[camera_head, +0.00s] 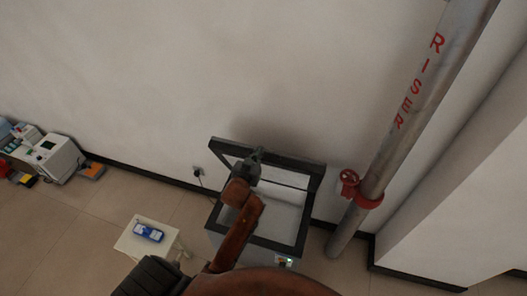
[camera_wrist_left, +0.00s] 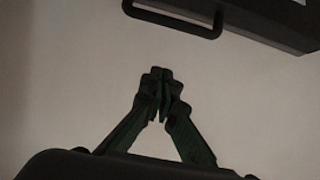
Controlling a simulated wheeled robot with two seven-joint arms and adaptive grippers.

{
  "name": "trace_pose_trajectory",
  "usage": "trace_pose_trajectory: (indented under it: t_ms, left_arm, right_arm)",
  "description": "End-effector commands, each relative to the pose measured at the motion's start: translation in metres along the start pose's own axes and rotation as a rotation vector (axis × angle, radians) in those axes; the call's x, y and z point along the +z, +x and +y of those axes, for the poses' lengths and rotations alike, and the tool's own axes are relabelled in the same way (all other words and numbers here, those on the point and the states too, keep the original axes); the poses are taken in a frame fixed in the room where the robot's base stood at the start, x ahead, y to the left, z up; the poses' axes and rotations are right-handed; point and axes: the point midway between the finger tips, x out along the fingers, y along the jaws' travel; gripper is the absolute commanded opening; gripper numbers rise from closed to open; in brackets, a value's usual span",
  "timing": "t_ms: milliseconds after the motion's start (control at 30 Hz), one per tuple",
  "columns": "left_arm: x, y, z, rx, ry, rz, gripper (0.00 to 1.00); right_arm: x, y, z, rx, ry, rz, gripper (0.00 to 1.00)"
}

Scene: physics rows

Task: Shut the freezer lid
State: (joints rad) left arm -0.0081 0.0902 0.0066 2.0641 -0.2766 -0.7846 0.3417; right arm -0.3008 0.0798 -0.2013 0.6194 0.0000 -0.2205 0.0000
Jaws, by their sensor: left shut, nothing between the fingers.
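The freezer (camera_head: 278,247) stands against the wall, a pale chest with a dark rim and a light interior. Its lid (camera_head: 303,163), a dark frame around a clear pane, is raised and tilted up at the wall side. My left gripper (camera_head: 259,151) is shut and empty, near the lid's upper edge in the head view; I cannot tell whether it touches. In the left wrist view my left gripper (camera_wrist_left: 161,82) has its fingertips together. A dark handle (camera_wrist_left: 178,24) on a dark edge (camera_wrist_left: 258,22) shows beyond them, apart in the picture. My right gripper is not in view.
A grey riser pipe (camera_head: 386,150) with a red valve wheel (camera_head: 349,182) stands right of the freezer. A small white table (camera_head: 131,243) with a blue device (camera_head: 148,232) is at left. White equipment (camera_head: 52,158) sits farther left. A wall outlet (camera_head: 197,171) is beside the freezer.

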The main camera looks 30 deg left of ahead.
Motion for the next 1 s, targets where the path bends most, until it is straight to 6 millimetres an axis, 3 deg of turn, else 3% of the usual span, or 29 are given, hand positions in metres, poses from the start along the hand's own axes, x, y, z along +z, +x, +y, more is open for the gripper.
trace_pose_trajectory:
  t_ms: [400,500,633,1000]
  left_arm:
    - [-0.001,0.084,0.000,-0.001,0.001,-0.003,0.00]
    - [0.020,0.075,-0.001,0.000,-0.002,-0.008,0.00]
    - [0.031,0.070,-0.001,0.000,0.000,-0.004,0.00]
    - [0.039,0.067,0.000,0.001,0.000,-0.002,0.00]
  right_arm:
    - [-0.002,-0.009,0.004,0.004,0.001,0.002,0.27]
    - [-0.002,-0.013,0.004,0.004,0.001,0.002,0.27]
    - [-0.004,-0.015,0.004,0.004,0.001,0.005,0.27]
    - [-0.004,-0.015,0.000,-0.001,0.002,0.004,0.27]
